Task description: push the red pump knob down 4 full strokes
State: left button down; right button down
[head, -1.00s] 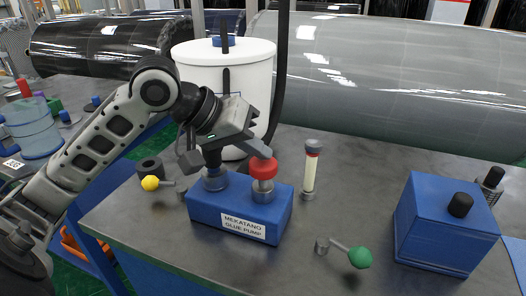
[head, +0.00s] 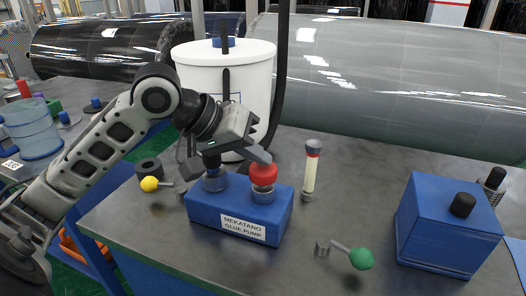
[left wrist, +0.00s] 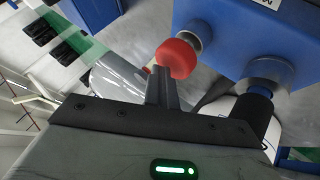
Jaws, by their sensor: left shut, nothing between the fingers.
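The red pump knob (head: 263,174) sits on a grey collar on top of the blue box labelled "MEKATANO GLUE PUMP" (head: 212,212). The knob sits low, close to its collar. My left gripper (head: 260,156) is shut and empty, with its fingertips at the top of the knob. In the left wrist view the shut fingers (left wrist: 163,84) meet the red knob (left wrist: 176,58), seemingly touching it. A black post on a grey collar stands beside the knob on the same box, partly behind my gripper. My right gripper is not in view.
A white tank (head: 250,65) with a black hose stands behind the pump. A clear-sided cylinder (head: 311,172) stands to its right. A green-knobbed lever (head: 360,258), a yellow-knobbed lever (head: 150,183) and a blue box (head: 442,230) are nearby. Bare table lies between the cylinder and the blue box.

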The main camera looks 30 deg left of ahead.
aim_at(257, 168)
pick_arm(q)
jog(key=shift+f+b, duration=0.3)
jog(key=shift+f, duration=0.35)
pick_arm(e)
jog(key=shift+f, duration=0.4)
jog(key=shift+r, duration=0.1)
pick_arm(q)
jog(key=shift+r+p, duration=0.45)
jog(key=shift+p, duration=0.05)
jog(key=shift+r+p, duration=0.3)
jog(key=shift+p, duration=0.05)
jog(key=shift+r+p, duration=0.75)
jog(key=shift+p, duration=0.1)
jog(key=shift+r+p, duration=0.5)
jog(key=shift+p, duration=0.05)
jog(key=shift+r+p, duration=0.75)
jog(key=shift+p, duration=0.05)
jog(key=shift+r, duration=0.1)
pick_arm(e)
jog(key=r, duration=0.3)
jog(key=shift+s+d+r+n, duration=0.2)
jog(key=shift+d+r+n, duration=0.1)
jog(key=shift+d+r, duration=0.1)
